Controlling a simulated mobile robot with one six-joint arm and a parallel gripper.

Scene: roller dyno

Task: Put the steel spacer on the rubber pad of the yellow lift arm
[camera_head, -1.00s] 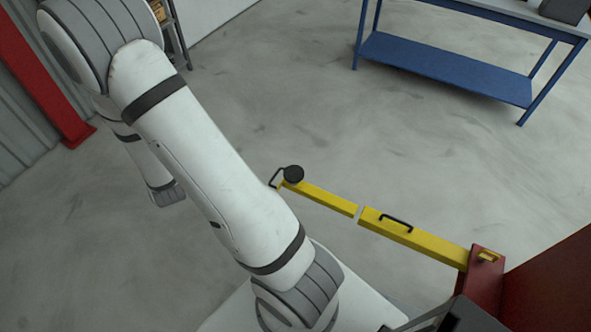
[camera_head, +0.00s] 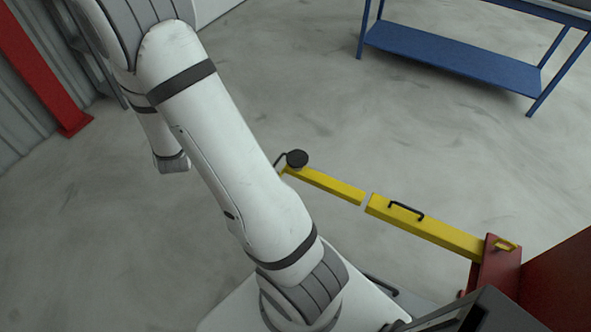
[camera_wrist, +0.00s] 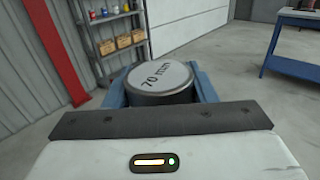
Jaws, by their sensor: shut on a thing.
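The steel spacer (camera_wrist: 160,80) is a short grey cylinder with "70 mm" on its pale top face. In the wrist view it sits between the blue fingers of my gripper (camera_wrist: 160,90), which is shut on it. Neither the gripper's fingers nor the spacer can be made out in the head view. The yellow lift arm (camera_head: 425,229) reaches left from a red post in the head view. The round black rubber pad (camera_head: 297,158) is at its far left end, just right of my arm, and its top is bare. The pad does not show in the wrist view.
A blue workbench (camera_head: 455,66) stands at the back right. Black handles (camera_head: 406,207) rise from the lift arm. The red lift post (camera_head: 497,264) is at the lower right. A shelf with bins (camera_wrist: 118,43) and a red column (camera_wrist: 52,50) stand at the wall. Open floor lies between.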

